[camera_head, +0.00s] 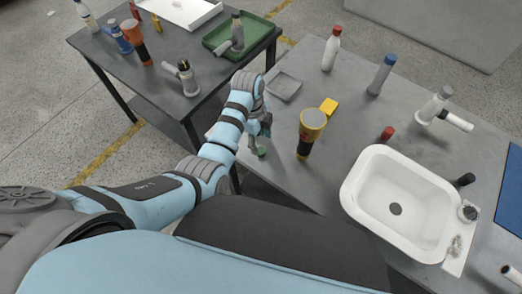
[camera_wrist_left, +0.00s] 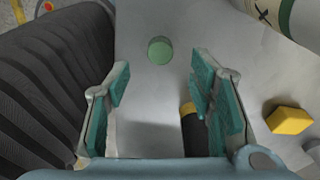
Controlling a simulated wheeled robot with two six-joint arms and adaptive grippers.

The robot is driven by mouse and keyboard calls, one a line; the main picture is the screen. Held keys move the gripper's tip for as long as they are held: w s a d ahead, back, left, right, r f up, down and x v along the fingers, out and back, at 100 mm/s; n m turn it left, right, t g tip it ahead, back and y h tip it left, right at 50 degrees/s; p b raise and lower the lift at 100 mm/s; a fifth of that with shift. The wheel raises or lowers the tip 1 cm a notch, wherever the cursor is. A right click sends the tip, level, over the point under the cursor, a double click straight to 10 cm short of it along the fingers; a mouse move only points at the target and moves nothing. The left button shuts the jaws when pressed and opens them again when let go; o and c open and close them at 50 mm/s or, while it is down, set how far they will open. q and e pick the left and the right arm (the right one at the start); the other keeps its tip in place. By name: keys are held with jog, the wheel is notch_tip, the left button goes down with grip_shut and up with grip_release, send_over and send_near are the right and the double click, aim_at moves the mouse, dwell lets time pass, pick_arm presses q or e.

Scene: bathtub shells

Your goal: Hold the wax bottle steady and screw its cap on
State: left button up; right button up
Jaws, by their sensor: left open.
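My left gripper (camera_head: 263,131) reaches down over the near left edge of the right-hand table. In the left wrist view its two teal-padded fingers (camera_wrist_left: 160,80) are apart with nothing between them. A round green cap (camera_wrist_left: 160,50) lies just beyond the fingertips; in the head view it shows as a small green spot (camera_head: 261,152) below the gripper. A pale rounded object with a dark green band and an X mark (camera_wrist_left: 292,14) is cut off at the wrist view's upper right; I cannot tell whether it is the wax bottle. My right gripper is not in view.
A white basin (camera_head: 355,190) fills the table's right part. Bottles with red (camera_head: 330,50) and blue tops (camera_head: 381,75) stand farther back.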

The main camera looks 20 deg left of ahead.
aim_at(261, 150)
pick_arm(q)
jog(key=f, duration=0.1)
jog(key=f+b, duration=0.1)
jog(key=f, duration=0.3)
jog(key=shift+d+f, duration=0.15)
jog(key=shift+d, duration=0.1)
jog(key=c, duration=0.8)
